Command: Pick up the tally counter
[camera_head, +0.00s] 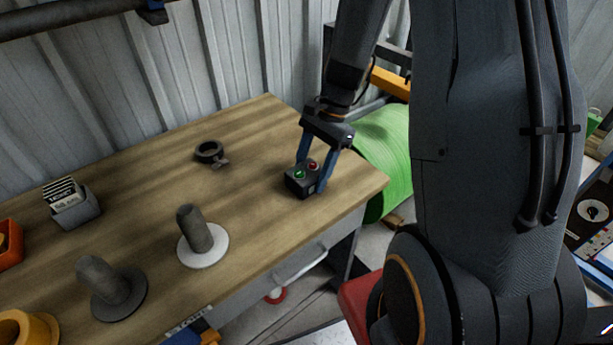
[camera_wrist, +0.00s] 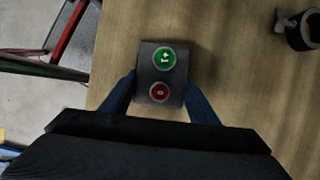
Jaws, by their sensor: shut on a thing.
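My gripper (camera_head: 309,180) is over the right end of the wooden table. It is shut on a small dark push-button box (camera_head: 299,185) with one green and one red button. In the wrist view the box (camera_wrist: 147,75) sits between the two blue fingers, one on each side, buttons facing the camera. I cannot tell if the box touches the tabletop. I see nothing that is clearly a tally counter. A black ring with a small side screw (camera_head: 209,152) lies on the table to the left; part of it shows in the wrist view (camera_wrist: 298,30).
The wooden table (camera_head: 255,135) is clear around the box. A grey post on a white disc (camera_head: 195,232) and one on a dark disc (camera_head: 106,284) stand nearer the front. A card holder (camera_head: 76,211) is at left. A green roll (camera_head: 378,150) lies beyond the table's right edge.

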